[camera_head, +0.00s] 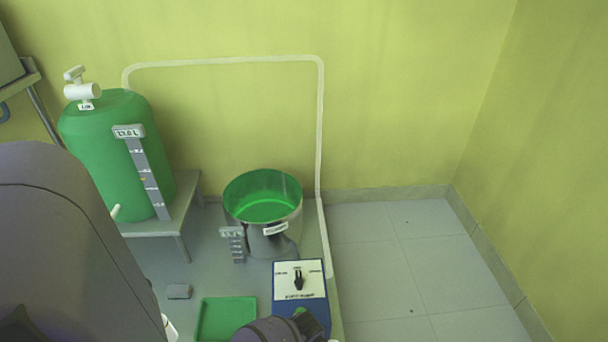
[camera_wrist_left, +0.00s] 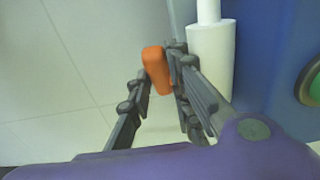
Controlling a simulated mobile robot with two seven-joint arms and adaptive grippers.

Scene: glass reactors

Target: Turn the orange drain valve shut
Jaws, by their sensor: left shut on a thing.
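The orange drain valve handle (camera_wrist_left: 155,70) shows in the left wrist view, next to a white pipe fitting (camera_wrist_left: 211,58). My left gripper (camera_wrist_left: 158,82) has its fingers on either side of the handle and is shut on it. The handle looks upright in that picture, its lower end between the fingers. The valve body is partly hidden behind the right finger. In the head view the orange valve does not show; a dark part of my arm covers the bottom edge near the blue control box (camera_head: 300,320). My right gripper is not in view.
A green tank (camera_head: 100,135) stands on a grey stand at left. A steel pot with green liquid (camera_head: 263,210) stands on the bench, a green tray (camera_head: 226,315) in front. A white pipe (camera_head: 320,130) runs along the wall. The floor at right is clear.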

